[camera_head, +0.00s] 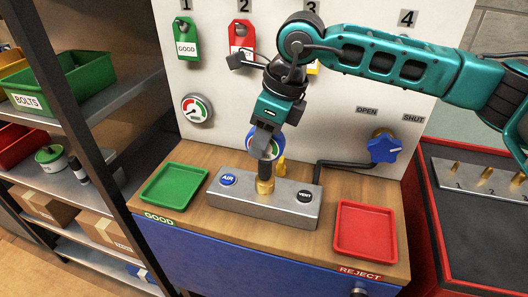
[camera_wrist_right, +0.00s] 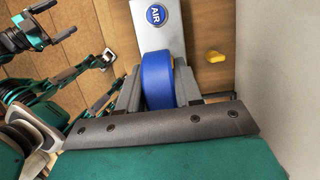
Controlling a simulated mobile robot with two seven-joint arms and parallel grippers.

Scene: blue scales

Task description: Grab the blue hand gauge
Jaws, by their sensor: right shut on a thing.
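The blue hand gauge (camera_head: 275,147) has a blue rim and a pale dial, mostly hidden by my gripper in the head view. It stands above a brass fitting (camera_head: 265,186) on the grey block (camera_head: 240,202) marked AIR and VENT. My right gripper (camera_head: 264,143) comes down from above and is shut on the gauge. In the right wrist view the gauge's blue body (camera_wrist_right: 158,80) sits between the two grey fingers, in front of the AIR end of the block.
A green tray (camera_head: 174,186) lies left of the block and a red tray (camera_head: 364,230) right. A blue valve knob (camera_head: 384,148) and pipe are at the right. Numbered tags hang on the panel behind. A shelf with bins (camera_head: 75,80) stands left. A small yellow part (camera_wrist_right: 215,56) is beside the block.

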